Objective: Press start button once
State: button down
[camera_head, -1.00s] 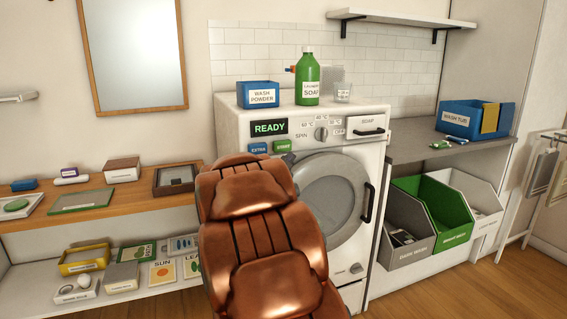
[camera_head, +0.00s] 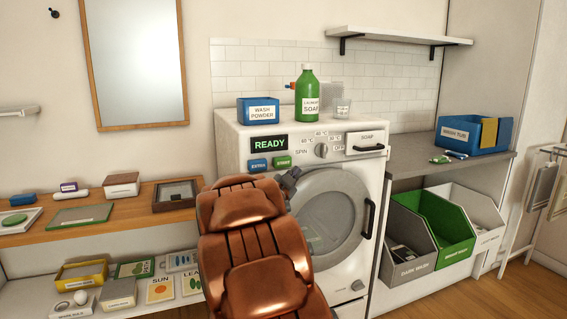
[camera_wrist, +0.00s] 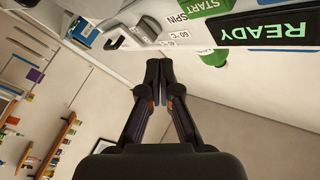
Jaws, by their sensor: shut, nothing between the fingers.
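The washing machine (camera_head: 230,140) stands at the middle, its display (camera_head: 269,143) reading READY. Below the display are a blue EXTRA button (camera_head: 258,164) and a green START button (camera_head: 282,161). The START button also shows at the top edge of the wrist view (camera_wrist: 207,4), partly cut off. My gripper (camera_head: 291,177) is just below and right of the START button in the head view, partly hidden by my copper-coloured arm. In the wrist view my gripper (camera_wrist: 158,66) is shut and empty, its fingertips together. I see no contact with the button.
A green soap bottle (camera_head: 307,95), a blue wash powder box (camera_head: 257,111) and a clear cup (camera_head: 342,107) stand on the machine. The round door (camera_head: 328,212) is closed. Bins (camera_head: 440,240) stand to the right, a wooden shelf (camera_head: 135,212) to the left.

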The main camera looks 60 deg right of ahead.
aim_at(287, 161)
jog(key=shift+w+d+p, duration=0.5)
jog(key=shift+w+d, duration=0.1)
jog(key=shift+w, duration=0.3)
jog(key=shift+w+d+p, duration=0.45)
jog(key=shift+w+d, duration=0.1)
jog(key=shift+w, duration=0.3)
jog(key=shift+w+d+p, duration=0.5)
jog(key=shift+w+d, duration=0.1)
jog(key=shift+w, duration=0.3)
jog(key=shift+w+r, duration=0.1)
jog(key=shift+w+d+p, duration=0.15)
jog(key=shift+w+p, duration=0.1)
jog(key=shift+p, duration=0.05)
jog(key=shift+w+d+p, duration=0.35)
jog(key=shift+w+d, duration=0.05)
jog(key=shift+w, duration=0.1)
dwell(0.5)
jog(key=shift+s, duration=0.1)
jog(key=shift+s+a+b, duration=0.5)
jog(key=shift+s+a, duration=0.1)
jog(key=shift+s, duration=0.15)
